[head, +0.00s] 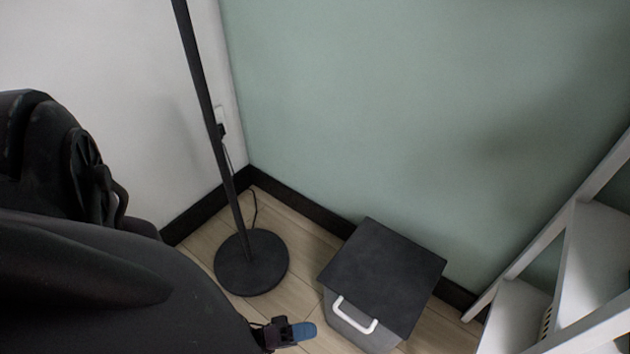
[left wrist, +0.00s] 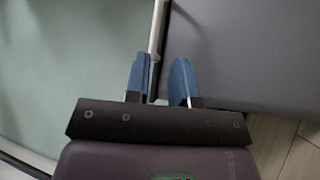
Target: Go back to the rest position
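My left arm comes in from the left of the head view. My left gripper (head: 302,331) shows small at the bottom, its blue fingertips pointing right, near the lidded box. In the left wrist view the two blue fingers of the left gripper (left wrist: 160,82) stand apart with a gap between them, and I see nothing held. A pale edge beside a grey panel (left wrist: 240,50) runs beyond the gap; I cannot tell what it belongs to. My right gripper is in neither view.
A grey box (head: 345,322) with a dark lid (head: 385,272) and white handle (head: 354,316) stands on the wood floor. A black floor lamp (head: 251,262) stands in the corner. A white shelf frame (head: 560,240) is at right. A green wall (head: 400,110) closes the back.

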